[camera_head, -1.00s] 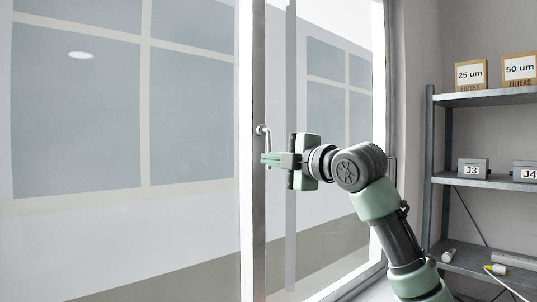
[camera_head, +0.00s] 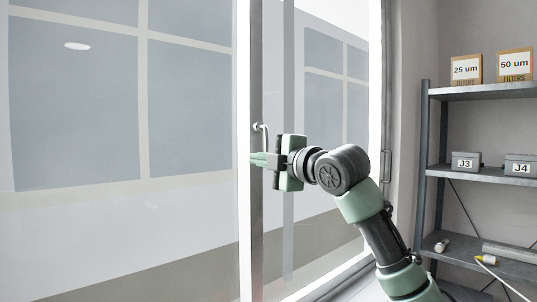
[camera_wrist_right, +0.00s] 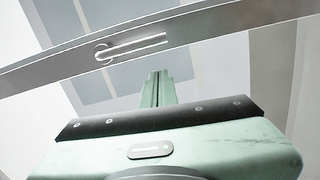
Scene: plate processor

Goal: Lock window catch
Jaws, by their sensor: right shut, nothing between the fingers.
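The window catch (camera_head: 264,136) is a small pale handle on the upright edge of the window sash. It hangs downward in the head view. In the right wrist view the catch (camera_wrist_right: 133,46) shows as a round pivot with a long bright lever, lying across the frame. My right gripper (camera_head: 254,159) is green, shut and empty. Its fingertips are just below the catch's lower end in the head view; I cannot tell whether they touch it. In the wrist view the closed fingers (camera_wrist_right: 156,76) point at the frame, below the lever. My left gripper is out of view.
The window frame's right post (camera_head: 376,110) stands behind my right arm. A grey metal shelf (camera_head: 480,175) at right holds filter boxes (camera_head: 515,66), grey boxes marked J3 (camera_head: 466,161) and J4 (camera_head: 521,164), and small parts. Large glass panes fill the left.

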